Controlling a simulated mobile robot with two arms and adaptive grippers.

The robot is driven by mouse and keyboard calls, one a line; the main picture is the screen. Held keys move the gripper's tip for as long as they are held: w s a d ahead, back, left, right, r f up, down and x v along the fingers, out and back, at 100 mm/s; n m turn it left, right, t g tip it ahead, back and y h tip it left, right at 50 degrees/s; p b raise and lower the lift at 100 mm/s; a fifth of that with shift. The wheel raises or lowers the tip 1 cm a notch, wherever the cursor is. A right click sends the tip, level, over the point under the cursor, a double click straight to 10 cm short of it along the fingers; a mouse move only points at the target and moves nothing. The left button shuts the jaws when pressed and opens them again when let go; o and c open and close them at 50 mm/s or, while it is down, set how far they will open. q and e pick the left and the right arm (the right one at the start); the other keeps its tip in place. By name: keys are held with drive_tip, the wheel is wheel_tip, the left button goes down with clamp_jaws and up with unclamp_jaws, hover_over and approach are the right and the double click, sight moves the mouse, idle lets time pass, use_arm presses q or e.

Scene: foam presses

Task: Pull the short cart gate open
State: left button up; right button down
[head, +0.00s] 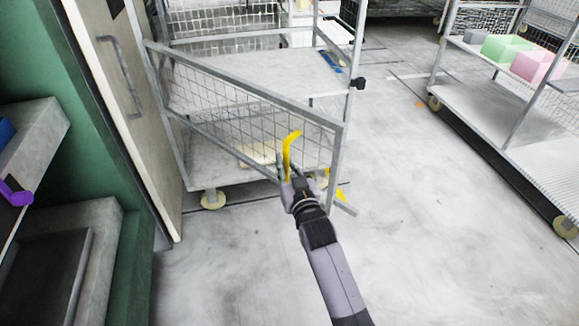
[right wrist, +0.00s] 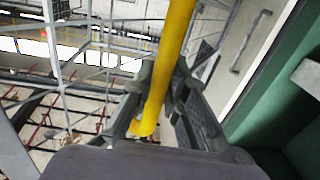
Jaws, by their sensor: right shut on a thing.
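The short gate (head: 240,86) is a grey metal frame with wire mesh on the wheeled cart (head: 215,72). It stands at an angle out from the cart's front, its left end at the cart's left post and its right end out over the floor. My right gripper (head: 289,172) is at the gate's lower right part, shut on a yellow bent bar (head: 290,145). In the right wrist view the yellow bar (right wrist: 170,65) passes between the fingers. Whether the bar is fixed to the gate cannot be told. My left gripper is not in view.
A pale door with a handle (head: 122,75) and a green frame stand close left of the cart. A purple hooked piece (head: 15,195) shows at the far left. Another cart (head: 485,95) with green and pink blocks stands at right. The floor (head: 440,240) between is clear.

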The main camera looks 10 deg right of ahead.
drive_tip(key=c, duration=1.7)
unclamp_jaws()
drive_tip(key=shift+a+r, duration=0.2)
drive_tip(key=shift+o, duration=0.7)
drive_tip(key=shift+d+f, duration=0.1)
drive_tip(key=shift+f, duration=0.05)
drive_tip(key=s+d, duration=0.1)
drive_tip(key=s, duration=1.1)
drive_tip(key=shift+d, duration=0.2)
